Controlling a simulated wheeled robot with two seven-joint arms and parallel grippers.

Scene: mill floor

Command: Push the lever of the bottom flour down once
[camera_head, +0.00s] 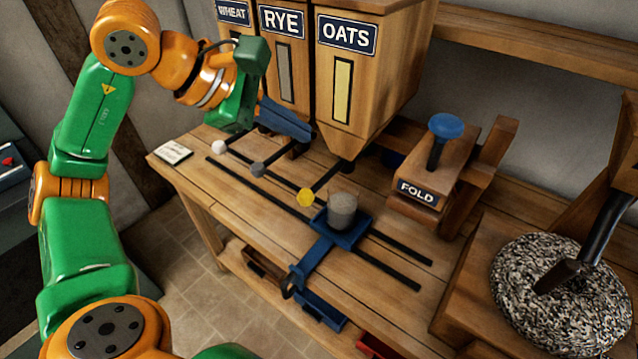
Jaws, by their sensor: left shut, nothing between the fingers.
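Three levers stick out under wooden hoppers. They end in a white knob (219,147), a grey knob (258,170) and a yellow knob (306,197). The hoppers are labelled WHEAT (233,12), RYE (282,23) and OATS (347,38). A small white card (174,154) lies at the bench's left end; its writing is too small to read. My left gripper (304,131) is shut and empty, in front of the RYE hopper's lower part and above the levers; I see no contact with a knob. My right gripper is not in view.
A grey cup (342,209) stands on a blue carriage (318,250) over two black rails, near the yellow knob. Right of it are a FOLD box (417,192) with a blue knob (446,126) and a speckled millstone (560,293). Drawers sit under the bench (390,322).

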